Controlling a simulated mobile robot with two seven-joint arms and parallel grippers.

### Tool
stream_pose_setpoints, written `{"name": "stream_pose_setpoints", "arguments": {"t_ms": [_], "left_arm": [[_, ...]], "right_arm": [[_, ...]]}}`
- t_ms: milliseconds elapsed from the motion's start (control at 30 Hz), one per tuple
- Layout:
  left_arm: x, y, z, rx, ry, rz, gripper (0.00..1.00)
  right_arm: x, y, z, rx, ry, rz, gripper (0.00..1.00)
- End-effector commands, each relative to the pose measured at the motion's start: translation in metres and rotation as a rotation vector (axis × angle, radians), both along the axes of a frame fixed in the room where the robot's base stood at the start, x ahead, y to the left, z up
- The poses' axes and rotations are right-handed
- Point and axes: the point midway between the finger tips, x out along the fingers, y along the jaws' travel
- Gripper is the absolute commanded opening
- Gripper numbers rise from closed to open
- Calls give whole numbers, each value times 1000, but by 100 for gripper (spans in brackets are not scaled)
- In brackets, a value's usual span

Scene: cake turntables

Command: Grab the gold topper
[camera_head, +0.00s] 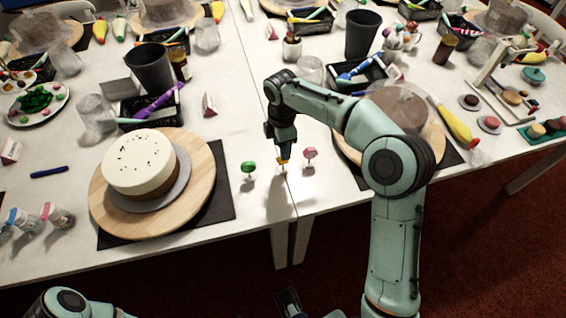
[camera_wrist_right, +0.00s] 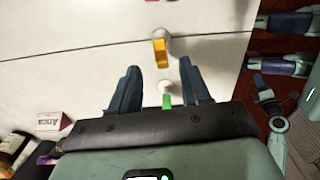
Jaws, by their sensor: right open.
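The gold topper (camera_head: 284,161) stands on the white table just below my right gripper (camera_head: 283,148). In the right wrist view the gold topper (camera_wrist_right: 160,50) shows a gold upper part and a white round base. It lies just ahead of the spread fingers of my right gripper (camera_wrist_right: 159,70), roughly midway between them sideways. Those fingers are open, with nothing held. The green topper (camera_head: 248,167) stands to its left and the pink topper (camera_head: 310,153) to its right.
A white cake (camera_head: 138,160) on a round wooden board (camera_head: 190,205) stands to the left. Another cake (camera_head: 400,105) is partly behind my right arm. A seam between tables runs close to the toppers. The table's front edge is near, with bare table around the toppers.

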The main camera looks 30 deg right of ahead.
Motion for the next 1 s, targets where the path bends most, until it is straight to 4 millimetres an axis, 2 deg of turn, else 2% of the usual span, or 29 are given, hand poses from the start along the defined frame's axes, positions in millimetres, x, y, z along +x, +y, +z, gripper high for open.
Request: {"name": "stream_pose_setpoints", "arguments": {"t_ms": [233,500,833,967,1000], "left_arm": [[1,0,-3,1,-5,1,0],[4,0,-9,3,-16,3,0],[4,0,-9,3,-18,4,0],[4,0,-9,2,-17,3,0],[4,0,-9,2,-17,3,0]], "right_arm": [[-1,-1,-20,1,1,-2,47],[-4,-2,-59,2,2,0,47],[-4,-2,-65,1,-1,0,47],[-4,-2,-65,1,-1,0,4],[-4,-2,-65,1,-1,0,0]]}}
